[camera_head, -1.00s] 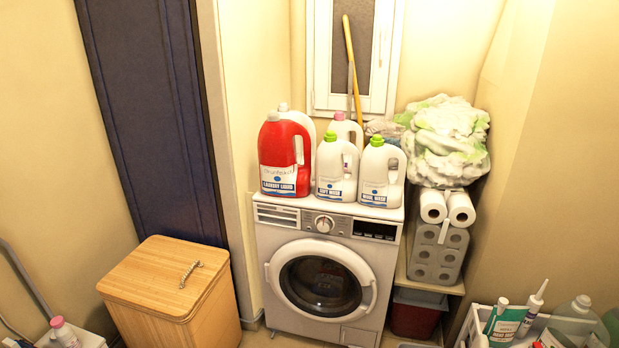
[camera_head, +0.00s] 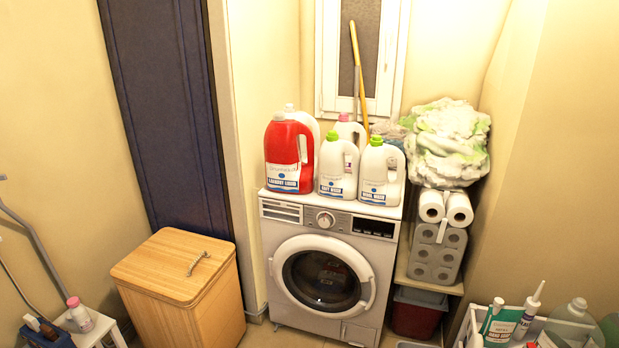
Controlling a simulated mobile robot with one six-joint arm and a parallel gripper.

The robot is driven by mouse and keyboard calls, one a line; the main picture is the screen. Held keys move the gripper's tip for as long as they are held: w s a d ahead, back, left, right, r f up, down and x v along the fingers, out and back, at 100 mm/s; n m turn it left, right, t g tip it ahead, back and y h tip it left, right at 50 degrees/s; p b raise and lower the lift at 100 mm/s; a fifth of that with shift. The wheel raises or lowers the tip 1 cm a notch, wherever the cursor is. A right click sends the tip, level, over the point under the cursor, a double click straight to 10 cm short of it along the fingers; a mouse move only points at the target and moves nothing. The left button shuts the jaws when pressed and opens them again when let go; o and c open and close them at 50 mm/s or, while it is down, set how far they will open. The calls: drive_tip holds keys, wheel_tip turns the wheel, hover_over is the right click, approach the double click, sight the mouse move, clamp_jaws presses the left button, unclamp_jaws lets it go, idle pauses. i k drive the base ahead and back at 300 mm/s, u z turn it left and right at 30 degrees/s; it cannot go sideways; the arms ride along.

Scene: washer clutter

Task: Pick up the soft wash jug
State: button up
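The soft wash jug (camera_head: 336,172) is white with a green cap and a white-and-blue label. It stands upright on top of the washing machine (camera_head: 281,210), near the front edge. A red laundry liquid jug (camera_head: 287,158) stands to its left. A similar white jug with a green cap, the wool wash jug (camera_head: 380,176), stands close on its right. Two more white jugs stand behind, partly hidden; one has a pink cap (camera_head: 344,117). My gripper is not in view.
A wooden hamper (camera_head: 172,262) stands left of the washer. Right of it are paper rolls (camera_head: 444,208) on a shelf and a plastic-wrapped bundle (camera_head: 444,145) above. A white crate of bottles (camera_head: 470,318) is at the lower right. A yellow-handled pole (camera_head: 357,75) leans behind the jugs.

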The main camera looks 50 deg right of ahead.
sight(334, 182)
drive_tip(key=u, duration=0.55)
drive_tip(key=k, duration=0.7)
drive_tip(key=u, duration=0.3)
drive_tip(key=i, duration=0.9)
drive_tip(key=z, duration=0.7)
drive_tip(key=i, duration=0.9)
drive_tip(key=z, duration=0.6)
